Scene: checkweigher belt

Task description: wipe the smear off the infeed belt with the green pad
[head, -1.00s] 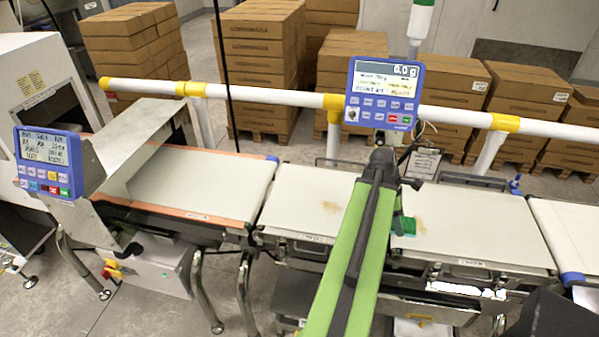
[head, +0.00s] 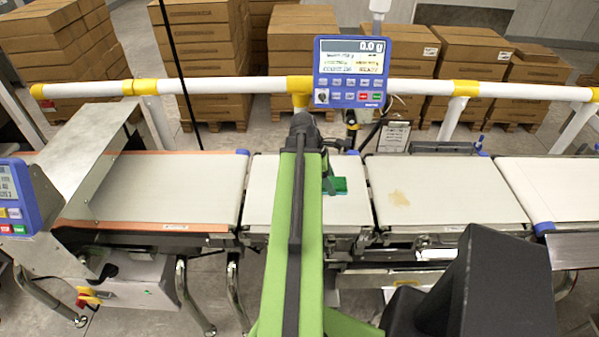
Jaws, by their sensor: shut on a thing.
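My gripper (head: 328,181) is shut on the green pad (head: 339,187), at the far end of my green arm. The pad is over the right part of the middle pale belt (head: 262,200); I cannot tell whether it touches the surface. A brownish smear (head: 398,198) lies on the pale belt to the right (head: 460,185), near that belt's left side and apart from the pad. My arm covers the centre of the middle belt, so any mark there is hidden. The fingers are small and partly hidden.
A white and yellow rail (head: 220,88) runs behind the belts, with a blue display (head: 350,70) above it. A metal hood (head: 80,165) spans the orange-edged belt (head: 170,190) at left. Stacked cartons (head: 200,60) stand behind. The right belt's surface is otherwise clear.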

